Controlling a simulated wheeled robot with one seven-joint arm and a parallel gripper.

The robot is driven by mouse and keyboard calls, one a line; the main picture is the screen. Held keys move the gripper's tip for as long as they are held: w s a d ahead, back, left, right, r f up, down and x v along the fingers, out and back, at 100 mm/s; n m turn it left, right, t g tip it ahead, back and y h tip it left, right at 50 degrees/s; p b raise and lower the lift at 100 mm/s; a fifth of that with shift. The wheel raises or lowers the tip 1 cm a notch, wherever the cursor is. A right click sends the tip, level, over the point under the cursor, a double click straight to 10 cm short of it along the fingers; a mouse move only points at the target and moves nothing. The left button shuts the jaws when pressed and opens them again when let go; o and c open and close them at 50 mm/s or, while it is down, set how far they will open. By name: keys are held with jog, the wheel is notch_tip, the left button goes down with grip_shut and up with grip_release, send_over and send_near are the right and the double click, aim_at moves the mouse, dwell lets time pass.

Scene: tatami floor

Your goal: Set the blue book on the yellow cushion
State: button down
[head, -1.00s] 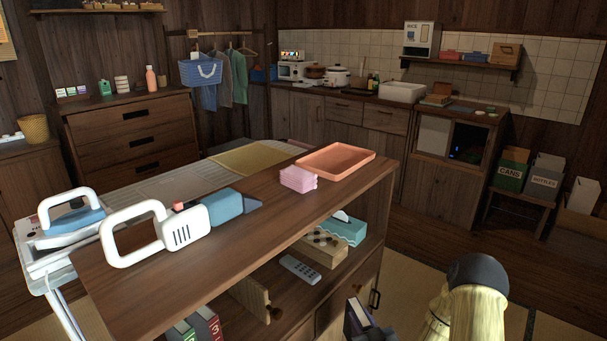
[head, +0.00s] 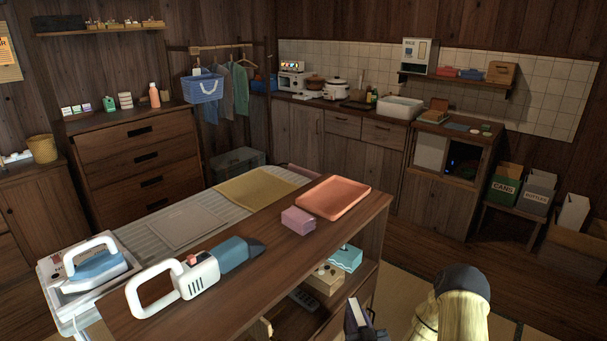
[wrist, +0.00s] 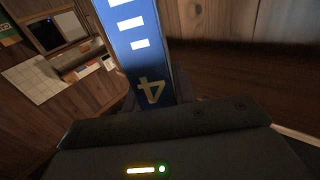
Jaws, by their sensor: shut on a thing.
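My gripper (wrist: 156,98) is shut on the blue book (wrist: 137,42), whose spine with white labels and a yellow "4" fills the upper middle of the wrist view. In the head view, the book (head: 357,316) stands at the bottom edge, right of the wooden shelf unit, with my gripper (head: 374,334) partly cut off by the frame. I cannot identify a yellow cushion. A flat yellow piece (head: 255,187) lies on the striped board behind the shelf unit, but it looks thin like a cloth.
The shelf unit's top (head: 255,265) holds a handheld vacuum (head: 195,280), a pink stack (head: 297,221) and an orange tray (head: 333,197). An iron (head: 92,268) stands at left. Bins (head: 507,185) stand at the far right. Open floor (head: 400,280) lies right of the unit.

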notch_tip(320, 180, up, 14)
jog(key=m+h+p, duration=0.1)
jog(key=h+p, duration=0.1)
jog(key=p, duration=1.6)
jog(key=shift+w+f+m+h, duration=0.2)
jog(key=shift+m+h, duration=0.2)
jog(key=s, duration=0.1)
jog(key=s+r, duration=0.1)
jog(key=s, duration=0.1)
jog(key=s+r, duration=0.1)
jog(key=shift+s+r, duration=0.1)
jog(key=shift+s, duration=0.05)
